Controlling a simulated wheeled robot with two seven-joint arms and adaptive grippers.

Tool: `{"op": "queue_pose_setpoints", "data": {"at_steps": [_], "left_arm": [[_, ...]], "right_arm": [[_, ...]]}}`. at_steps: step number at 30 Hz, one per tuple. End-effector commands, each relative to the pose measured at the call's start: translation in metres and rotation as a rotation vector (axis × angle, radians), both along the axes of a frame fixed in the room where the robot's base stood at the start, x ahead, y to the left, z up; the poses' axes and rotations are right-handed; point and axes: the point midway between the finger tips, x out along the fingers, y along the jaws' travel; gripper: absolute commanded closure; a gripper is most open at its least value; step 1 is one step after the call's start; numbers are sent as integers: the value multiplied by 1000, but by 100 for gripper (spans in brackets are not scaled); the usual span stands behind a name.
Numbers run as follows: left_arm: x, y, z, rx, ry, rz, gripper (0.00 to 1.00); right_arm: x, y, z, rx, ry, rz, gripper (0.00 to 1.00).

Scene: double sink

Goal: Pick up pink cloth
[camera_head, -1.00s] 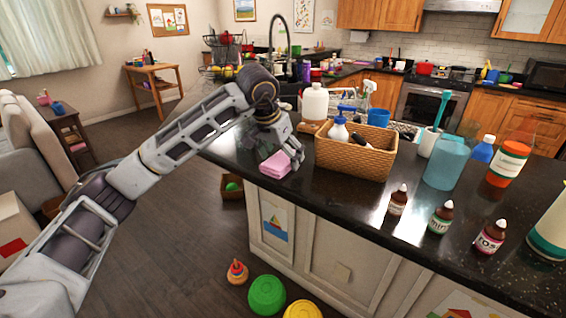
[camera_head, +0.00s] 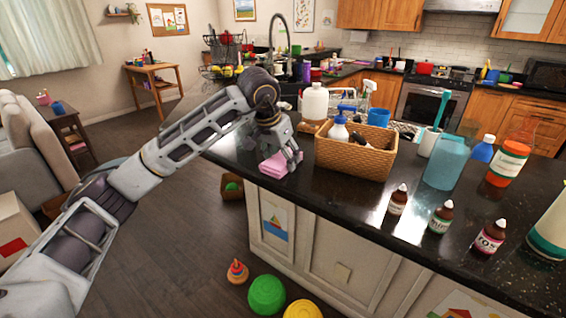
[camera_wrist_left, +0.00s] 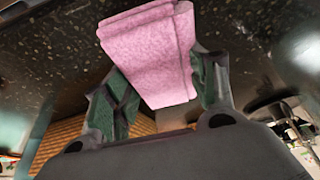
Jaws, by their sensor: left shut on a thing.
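The pink cloth (camera_head: 276,166) is folded into a thick pad at the left end of the dark countertop. It also shows in the left wrist view (camera_wrist_left: 150,55), between the two green-lined fingers. My left gripper (camera_head: 286,157) is shut on the pink cloth, with a finger on either side. I cannot tell whether the cloth's underside touches the counter. My right gripper is not in view.
A wicker basket (camera_head: 352,158) with bottles stands just right of my left gripper. A white jug (camera_head: 315,102) stands behind it. Small brown bottles (camera_head: 397,199) stand along the front edge. The counter's left corner is mostly clear.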

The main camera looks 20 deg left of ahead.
Motion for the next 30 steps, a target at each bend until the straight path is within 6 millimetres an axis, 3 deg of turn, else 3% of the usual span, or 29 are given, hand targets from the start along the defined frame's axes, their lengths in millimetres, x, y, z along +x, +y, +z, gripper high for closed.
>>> {"op": "queue_pose_setpoints", "data": {"at_steps": [16, 30], "left_arm": [[1, 0, 12, 0, -1, 1, 63], [1, 0, 67, -1, -4, 0, 63]], "right_arm": [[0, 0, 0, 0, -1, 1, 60], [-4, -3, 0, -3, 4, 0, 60]]}}
